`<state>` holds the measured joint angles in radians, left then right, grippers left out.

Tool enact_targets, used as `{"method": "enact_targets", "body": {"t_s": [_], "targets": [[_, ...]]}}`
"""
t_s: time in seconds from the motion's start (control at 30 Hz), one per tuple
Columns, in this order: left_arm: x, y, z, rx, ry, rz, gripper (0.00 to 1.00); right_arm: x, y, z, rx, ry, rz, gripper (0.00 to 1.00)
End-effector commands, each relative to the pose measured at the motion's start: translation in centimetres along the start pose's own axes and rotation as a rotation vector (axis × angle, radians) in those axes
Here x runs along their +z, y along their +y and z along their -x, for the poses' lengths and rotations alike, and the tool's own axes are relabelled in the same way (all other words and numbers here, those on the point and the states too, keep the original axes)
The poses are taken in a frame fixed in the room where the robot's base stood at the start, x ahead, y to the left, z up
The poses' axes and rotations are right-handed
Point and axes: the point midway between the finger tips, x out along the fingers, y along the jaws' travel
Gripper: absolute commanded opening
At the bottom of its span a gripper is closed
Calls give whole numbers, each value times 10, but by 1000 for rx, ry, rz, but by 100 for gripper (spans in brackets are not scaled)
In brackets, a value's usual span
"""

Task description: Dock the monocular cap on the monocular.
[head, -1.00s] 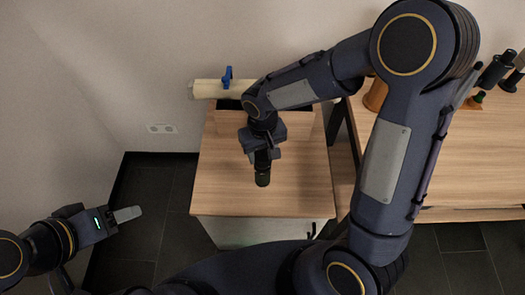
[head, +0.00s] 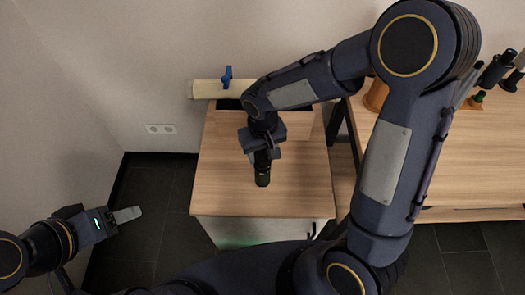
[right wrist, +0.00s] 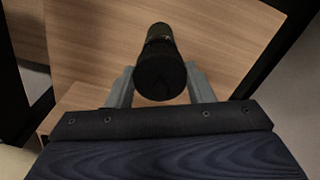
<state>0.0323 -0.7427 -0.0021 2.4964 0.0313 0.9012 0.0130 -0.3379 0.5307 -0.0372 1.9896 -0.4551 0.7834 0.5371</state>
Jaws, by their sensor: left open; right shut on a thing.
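My right gripper (right wrist: 160,88) is shut on a dark cylinder that looks like the monocular (right wrist: 160,70). In the head view the gripper (head: 263,157) hangs over the wooden-topped cabinet, and the monocular (head: 262,178) points toward the front. Its round black end faces the right wrist camera. I cannot tell whether it touches the cabinet top. I cannot make out the monocular cap as a separate piece; it may be hidden or part of the dark shape. My left gripper (head: 126,214) is open and empty, over the floor at the left, away from the cabinet.
The cabinet top (head: 222,187) is mostly bare. Behind it lies a pale pipe (head: 208,89) with a blue handle (head: 227,77). A wooden table (head: 480,150) at the right holds an orange item (head: 376,95) and several dark upright things (head: 497,68). My right arm crosses between them.

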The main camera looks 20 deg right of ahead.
Motion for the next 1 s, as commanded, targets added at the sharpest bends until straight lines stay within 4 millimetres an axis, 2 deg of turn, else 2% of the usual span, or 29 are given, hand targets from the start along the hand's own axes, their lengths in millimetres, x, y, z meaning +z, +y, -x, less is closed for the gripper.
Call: {"method": "enact_targets", "body": {"t_s": [0.57, 0.6, 0.63, 1.0], "targets": [[5, -4, -9, 0, 0, 0, 58, 0, 0, -13, 0, -1, 0, 26], [4, -4, -8, 0, 0, 0, 58, 0, 0, -11, 0, 0, 0, 53], [4, -4, -8, 0, 0, 0, 58, 0, 0, -11, 0, 0, 0, 56], [3, -2, -5, 0, 0, 0, 58, 0, 0, -7, 0, 0, 0, 56]]}}
